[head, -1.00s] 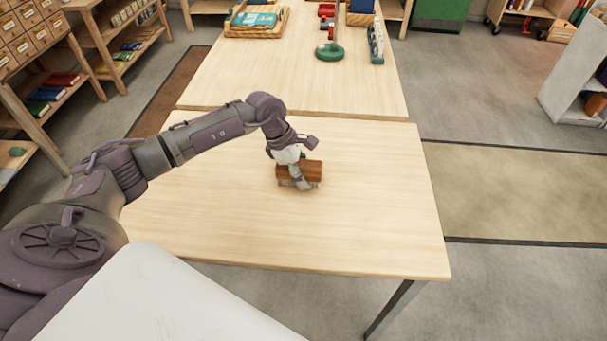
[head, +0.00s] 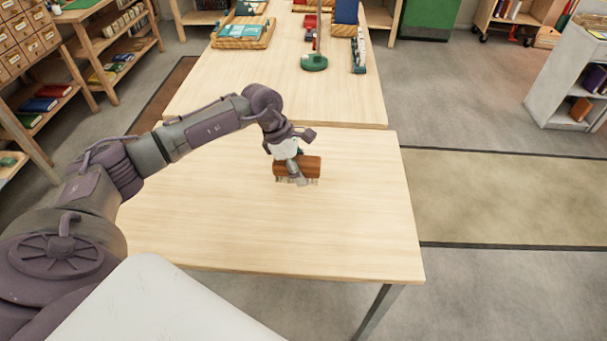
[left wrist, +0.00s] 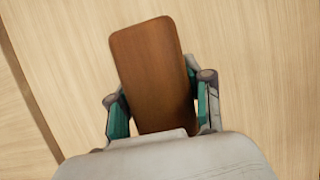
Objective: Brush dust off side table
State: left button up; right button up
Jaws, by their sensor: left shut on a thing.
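The side table (head: 210,215) is a pale wood top in the middle of the head view; no dust can be made out on it. A brush (head: 311,165) with a brown wooden block and light bristles is over its far right part, bristles down. My left gripper (head: 296,174) is shut on the brush block. In the left wrist view the brown block (left wrist: 152,75) lies between the two green-padded fingers (left wrist: 160,108). I cannot tell whether the bristles touch the top. My right gripper is not in view.
A second pale table (head: 270,90) stands just behind, with a wooden tray (head: 243,35), a green round base (head: 314,62) and other items. Shelves (head: 110,60) stand at left, a grey bookcase (head: 565,85) at right. The rest of the near tabletop is clear.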

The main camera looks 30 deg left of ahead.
aim_at(303, 161)
pick_arm(q)
notch_tip(303, 161, up, 2)
jog(key=shift+w+d+p, duration=0.1)
jog(key=shift+p, duration=0.3)
jog(key=shift+r+p, duration=0.35)
jog(key=shift+r, duration=0.45)
